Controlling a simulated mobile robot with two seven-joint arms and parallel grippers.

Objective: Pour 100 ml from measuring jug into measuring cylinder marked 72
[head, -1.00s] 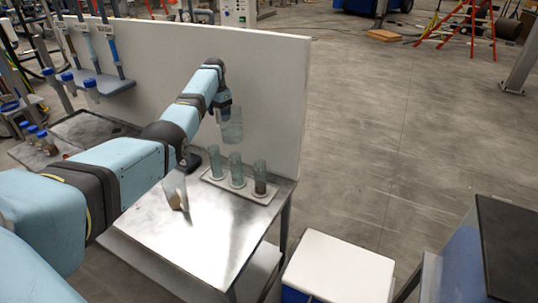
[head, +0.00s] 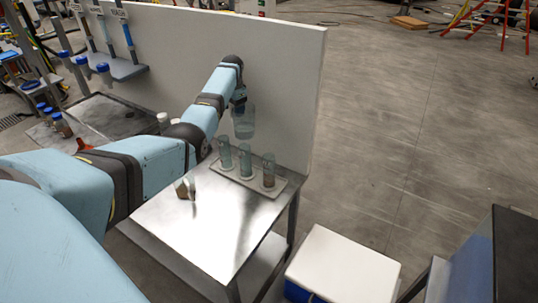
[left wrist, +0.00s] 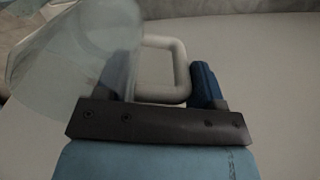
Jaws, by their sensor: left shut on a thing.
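My left gripper (head: 239,98) is shut on the handle of the clear measuring jug (head: 243,124). It holds the jug in the air above the back of the metal table, over the far side of the cylinder tray. In the left wrist view the jug (left wrist: 75,50) fills the upper left, and its pale loop handle (left wrist: 178,62) is between the fingers. Three clear measuring cylinders stand upright in a row: left (head: 224,153), middle (head: 245,160) and right (head: 268,171). The right one has brownish contents. The number 72 cannot be read. My right gripper is out of view.
The cylinders stand on a pale tray (head: 284,185) on the metal table (head: 205,235). A small brown-and-white object (head: 185,187) is near my arm. A white partition (head: 285,75) rises behind. A white-topped box (head: 342,262) stands at the right. The table's front is clear.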

